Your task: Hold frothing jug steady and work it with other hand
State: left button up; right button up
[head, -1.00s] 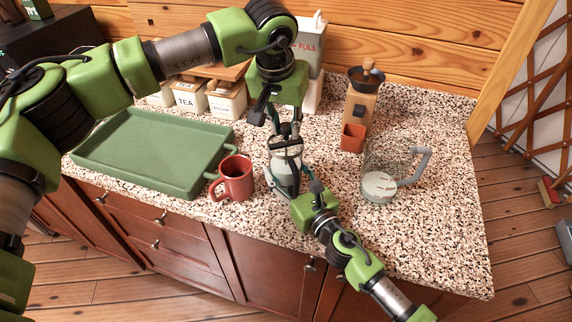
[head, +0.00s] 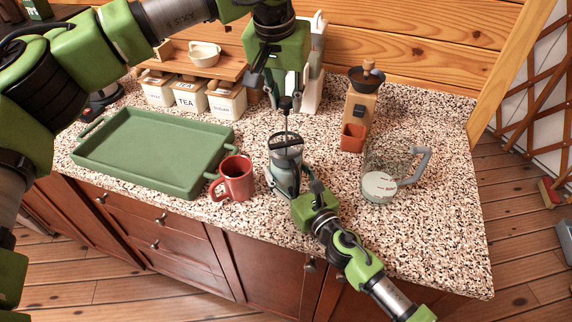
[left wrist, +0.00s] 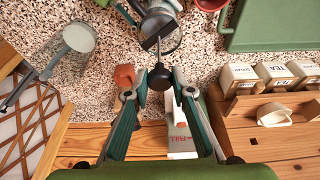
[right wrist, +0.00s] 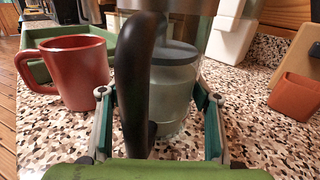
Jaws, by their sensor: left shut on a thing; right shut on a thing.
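The frothing jug (head: 284,175), a glass-and-grey jug with a dark handle, stands upright on the speckled counter. A thin rod rises from its lid to a dark knob (left wrist: 160,77). My left gripper (head: 286,100) is above the jug, shut on the knob; its fingers show either side of it in the left wrist view. My right gripper (right wrist: 160,98) is shut on the jug's black handle (right wrist: 140,75) at the jug's front right. The fingertips on the handle are partly hidden in the head view.
A red mug (head: 236,180) stands close left of the jug, beside a green tray (head: 180,190). An orange-brown cup (head: 353,138), a grinder (head: 361,100) and a clear pitcher (head: 380,186) stand right. Lidded canisters (head: 187,100) are behind. The front right counter is clear.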

pick_arm(q)
send_over(286, 145)
notch_tip(286, 145, down, 7)
jog(key=shift+f, duration=0.15)
dwell(0.4)
jog(key=o, duration=0.9)
jog(key=shift+r, duration=0.2)
jog(key=shift+r, duration=3.4)
